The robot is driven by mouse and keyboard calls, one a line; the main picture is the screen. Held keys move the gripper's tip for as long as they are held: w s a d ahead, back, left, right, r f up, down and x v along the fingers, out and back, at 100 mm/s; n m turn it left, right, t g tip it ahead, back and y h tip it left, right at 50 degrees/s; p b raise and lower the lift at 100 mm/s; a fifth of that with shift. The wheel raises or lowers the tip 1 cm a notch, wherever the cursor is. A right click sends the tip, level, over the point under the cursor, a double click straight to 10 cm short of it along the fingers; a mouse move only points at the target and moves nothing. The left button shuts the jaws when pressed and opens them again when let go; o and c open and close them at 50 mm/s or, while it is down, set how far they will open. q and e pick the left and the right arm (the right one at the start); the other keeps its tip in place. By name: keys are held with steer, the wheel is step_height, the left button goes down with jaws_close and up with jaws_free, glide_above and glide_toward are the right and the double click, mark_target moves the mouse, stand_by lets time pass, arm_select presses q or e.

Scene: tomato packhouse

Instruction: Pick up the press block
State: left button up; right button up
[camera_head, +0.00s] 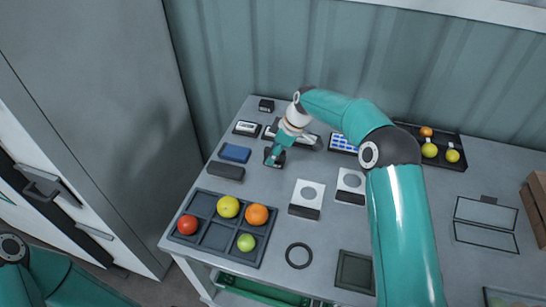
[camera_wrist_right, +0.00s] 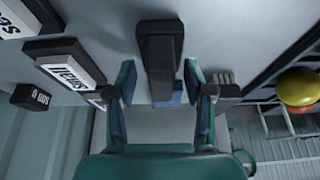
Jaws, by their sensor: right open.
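The press block, which I take to be the dark grey T-shaped piece (camera_wrist_right: 160,48), shows at the top middle of the right wrist view, close to the camera. My right gripper (camera_wrist_right: 159,78) is open, with one finger on each side of the piece's narrow stem. I see a gap on both sides, so the fingers do not appear to grip it. In the head view my right gripper (camera_head: 274,157) is low over the table's left part, and the block there is mostly hidden by it. My left gripper is out of the picture; only teal arm parts show at lower left.
A blue block (camera_head: 235,153) and a dark block (camera_head: 226,171) lie left of the gripper. A compartment tray (camera_head: 213,236) with several fruits is in front. Two white-topped blocks (camera_head: 309,193) (camera_head: 351,182) stand to the right. Labelled plates (camera_head: 246,128) lie behind.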

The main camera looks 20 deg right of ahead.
jaws_close()
steer(key=shift+r, duration=0.2)
steer(key=shift+r, duration=0.6)
step_height(320, 180, up, 9)
steer(key=shift+w+r, duration=0.1)
steer(key=shift+r, duration=0.05)
step_height(320, 180, up, 9)
steer(key=p, duration=0.3)
steer(key=shift+r, duration=0.1)
